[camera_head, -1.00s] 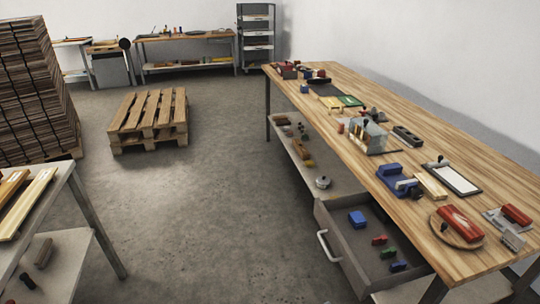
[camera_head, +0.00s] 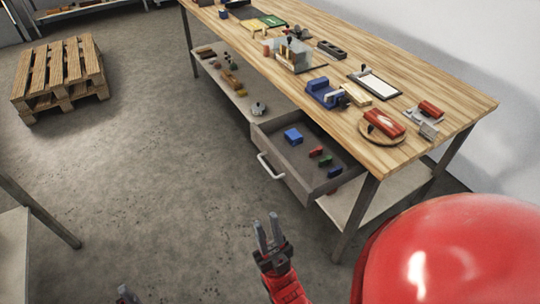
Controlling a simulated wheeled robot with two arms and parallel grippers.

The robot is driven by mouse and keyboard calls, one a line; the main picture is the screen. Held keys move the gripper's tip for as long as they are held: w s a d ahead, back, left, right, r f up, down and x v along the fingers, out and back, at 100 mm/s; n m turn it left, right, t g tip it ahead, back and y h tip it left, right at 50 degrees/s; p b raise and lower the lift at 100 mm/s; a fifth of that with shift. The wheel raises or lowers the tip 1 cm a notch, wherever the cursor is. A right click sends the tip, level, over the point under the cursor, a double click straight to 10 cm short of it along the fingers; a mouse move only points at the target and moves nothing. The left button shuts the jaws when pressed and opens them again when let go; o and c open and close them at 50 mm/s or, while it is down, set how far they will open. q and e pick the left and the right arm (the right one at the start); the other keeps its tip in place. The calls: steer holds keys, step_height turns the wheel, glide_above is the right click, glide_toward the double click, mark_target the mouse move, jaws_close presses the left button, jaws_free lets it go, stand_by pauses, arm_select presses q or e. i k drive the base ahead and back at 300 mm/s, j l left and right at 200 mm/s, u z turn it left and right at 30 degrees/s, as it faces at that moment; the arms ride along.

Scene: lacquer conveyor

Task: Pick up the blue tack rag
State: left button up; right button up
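A blue block-like item (camera_head: 293,136), which looks like the folded blue tack rag, lies in the open grey drawer (camera_head: 272,142) under the wooden workbench. It sits near the drawer's far left part. My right gripper (camera_head: 266,220) is below and in front of the drawer in the picture, well apart from it. Its two grey fingers stand apart, with nothing visible between them. Only the tip of my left gripper (camera_head: 126,293) shows at the bottom edge; its finger spacing is unclear.
The drawer also holds a red item (camera_head: 316,151), a green item (camera_head: 326,160) and a smaller blue item (camera_head: 334,172). The drawer handle (camera_head: 268,166) juts toward the open floor. A blue vise-like tool (camera_head: 325,93) stands on the workbench (camera_head: 440,92). The concrete floor left of the drawer is clear.

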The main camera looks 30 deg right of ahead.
mark_target(292, 136)
steer(key=i+z, duration=0.1)
steer(key=z, duration=1.25)
